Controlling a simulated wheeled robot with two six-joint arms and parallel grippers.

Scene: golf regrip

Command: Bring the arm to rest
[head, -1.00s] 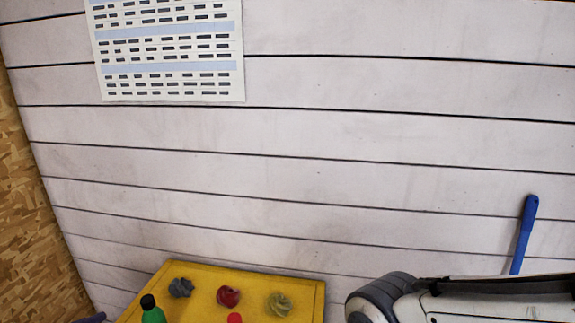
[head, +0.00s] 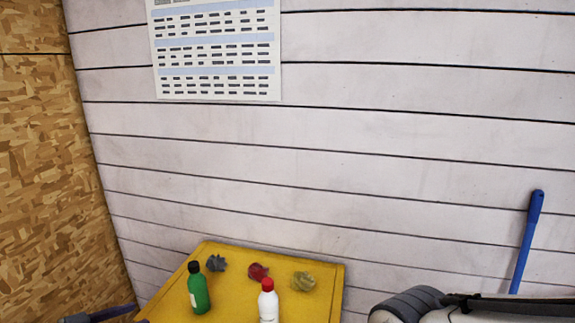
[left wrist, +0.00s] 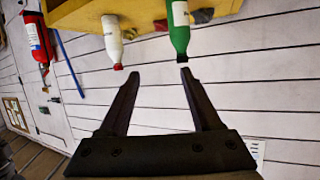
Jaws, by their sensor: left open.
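My left gripper (head: 100,315) shows only in part at the bottom left edge of the head view, left of a yellow table (head: 230,306). In the left wrist view its two dark fingers (left wrist: 158,74) are spread wide with nothing between them. That view shows the table (left wrist: 95,15) upside down. A green bottle (head: 199,293) and a white bottle with a red cap (head: 268,305) stand on the table, apart from the fingers. My right gripper is not in view; what seems to be my right arm (head: 480,310) fills the bottom right corner.
Grey, red and yellowish crumpled cloths (head: 258,272) lie along the table's back. A blue handle (head: 527,240) leans on the white plank wall (head: 400,170). A chipboard wall (head: 45,180) stands at left. A red fire extinguisher (left wrist: 37,42) shows in the left wrist view.

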